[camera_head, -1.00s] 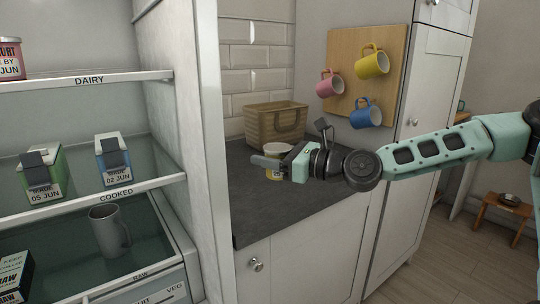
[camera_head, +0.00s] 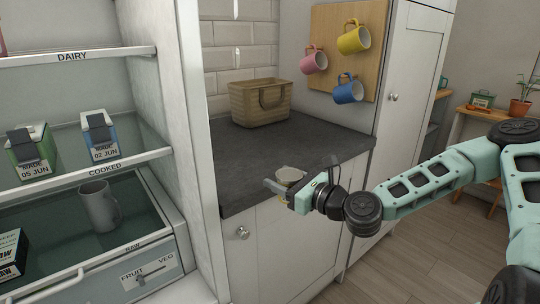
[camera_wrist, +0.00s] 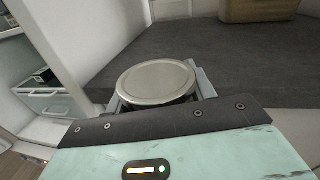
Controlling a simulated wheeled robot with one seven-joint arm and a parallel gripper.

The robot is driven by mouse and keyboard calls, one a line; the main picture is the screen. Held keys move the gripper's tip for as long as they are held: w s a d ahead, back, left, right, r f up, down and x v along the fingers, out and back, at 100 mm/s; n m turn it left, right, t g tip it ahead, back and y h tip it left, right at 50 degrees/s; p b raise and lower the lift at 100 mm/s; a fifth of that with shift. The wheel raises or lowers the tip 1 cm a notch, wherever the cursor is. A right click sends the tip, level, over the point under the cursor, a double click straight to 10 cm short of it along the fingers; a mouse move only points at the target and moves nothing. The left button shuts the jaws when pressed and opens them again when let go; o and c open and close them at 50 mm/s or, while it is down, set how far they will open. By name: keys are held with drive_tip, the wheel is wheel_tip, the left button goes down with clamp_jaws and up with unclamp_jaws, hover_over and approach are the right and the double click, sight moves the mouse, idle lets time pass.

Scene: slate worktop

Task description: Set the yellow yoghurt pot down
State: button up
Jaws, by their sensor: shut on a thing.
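My gripper (camera_head: 286,186) is shut on the yoghurt pot (camera_head: 290,174), at the front edge of the slate worktop (camera_head: 265,155). In the wrist view the pot's pale round lid (camera_wrist: 157,82) faces up between the fingers, and the pot looks about upright. The gripper hides most of the pot's side, so its yellow barely shows. I cannot tell whether its base touches the worktop or hangs above or in front of the edge.
A woven basket (camera_head: 259,102) stands at the back of the worktop. Bare slate lies between it and my gripper. The open fridge (camera_head: 175,150) with shelves is on the left. Mugs hang on a wooden board (camera_head: 322,80); a tall cupboard (camera_head: 410,90) stands at right.

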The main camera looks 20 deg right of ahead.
drive_tip(key=s+d+f+m+t+h, duration=0.1)
drive_tip(key=d+f+h, duration=0.3)
drive_tip(key=f, duration=0.5)
drive_tip(key=s+d+f+m+t+h, duration=0.1)
drive_tip(key=s+d+f+m+h, duration=0.3)
drive_tip(key=f, duration=0.5)
drive_tip(key=shift+s, duration=0.2)
drive_tip(key=shift+a, duration=0.1)
